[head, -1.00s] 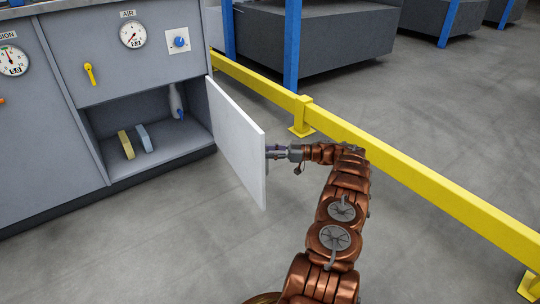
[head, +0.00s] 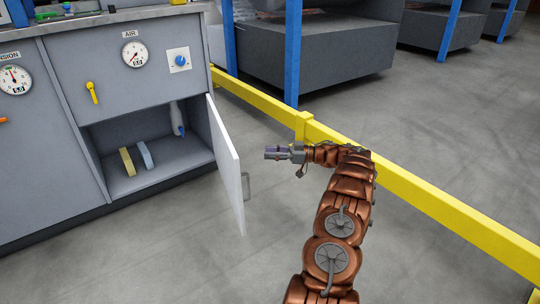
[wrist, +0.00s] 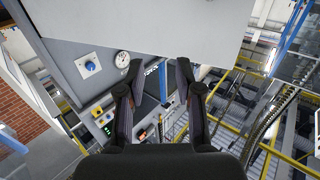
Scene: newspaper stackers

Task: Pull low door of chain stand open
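The low door (head: 228,165) of the grey stand is a white panel hinged at the right of the low compartment. It stands swung well out from the opening, seen nearly edge-on in the head view. Its grey handle (head: 246,187) shows on the outer face. My gripper (head: 268,153) is to the right of the door in the picture, apart from the handle and holding nothing. In the wrist view my gripper's two dark fingers (wrist: 159,64) are spread apart with nothing between them. A pale panel, apparently the door (wrist: 150,25), fills the top of that view.
The open compartment (head: 150,184) holds a yellow block (head: 127,162), a blue-grey block (head: 145,155) and a pale bottle (head: 177,118). An AIR gauge (head: 134,54) and blue knob (head: 180,61) are above. A yellow rail (head: 430,205) runs close along my arm's right. Floor before the stand is clear.

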